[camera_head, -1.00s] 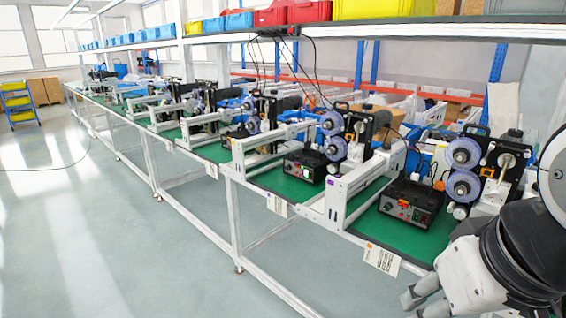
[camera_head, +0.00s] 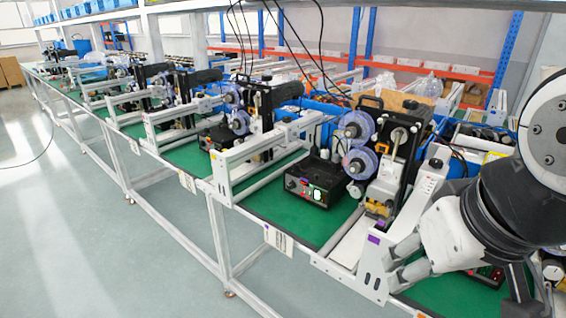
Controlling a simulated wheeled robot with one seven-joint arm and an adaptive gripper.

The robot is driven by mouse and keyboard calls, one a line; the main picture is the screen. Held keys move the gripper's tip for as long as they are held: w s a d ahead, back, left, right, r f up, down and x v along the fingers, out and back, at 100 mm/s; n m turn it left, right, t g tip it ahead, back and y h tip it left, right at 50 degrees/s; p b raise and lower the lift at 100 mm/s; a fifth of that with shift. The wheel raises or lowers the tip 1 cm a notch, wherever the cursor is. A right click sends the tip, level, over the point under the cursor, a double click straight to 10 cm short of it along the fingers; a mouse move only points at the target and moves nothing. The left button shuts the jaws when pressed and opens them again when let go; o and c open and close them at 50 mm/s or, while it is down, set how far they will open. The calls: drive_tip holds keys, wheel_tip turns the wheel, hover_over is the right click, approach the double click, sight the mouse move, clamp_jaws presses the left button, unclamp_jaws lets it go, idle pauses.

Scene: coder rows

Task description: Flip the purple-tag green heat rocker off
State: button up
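A black control box (camera_head: 318,183) sits on the green mat in the middle of the view. A white label (camera_head: 278,240) with a small purple mark hangs on the bench edge below this box. My gripper (camera_head: 398,262) is at the lower right, its fingers pointing left by a white frame upright. It is clear of the box. Finger spacing is unclear.
A white frame post (camera_head: 377,262) with a purple sticker stands between box and gripper. Purple-blue spools (camera_head: 358,160) rise behind the box. Another box with red lights (camera_head: 488,272) is partly hidden by my arm. The floor (camera_head: 100,240) at left is clear.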

drive_tip(key=c, duration=0.6)
drive_tip(key=shift+w+d, duration=0.1)
drive_tip(key=shift+w, duration=0.25)
clamp_jaws()
drive_tip(key=w+f+n+g+h+b, duration=0.1)
drive_tip(key=w+f+n+h+b, duration=0.15)
drive_tip(key=w+n, duration=0.7)
drive_tip(key=w+f+n+h+b, duration=0.1)
drive_tip(key=w+f+n+h, duration=0.35)
drive_tip(key=w, duration=0.95)
drive_tip(key=w+a+f+n+t+b, duration=0.1)
drive_tip(key=w+a+f+n+t, duration=0.1)
drive_tip(key=w+a+f+n, duration=0.4)
drive_tip(key=w+a+f+n+t+b, duration=0.1)
drive_tip(key=w+a+f+n, duration=0.5)
drive_tip(key=w+f, duration=0.3)
drive_tip(key=w+n, duration=0.1)
drive_tip(key=w, duration=0.2)
drive_tip(key=shift+a+t+h, duration=0.25)
drive_tip(key=shift+t+h, duration=0.05)
drive_tip(key=shift+t, duration=0.1)
drive_tip(key=shift+f, duration=0.1)
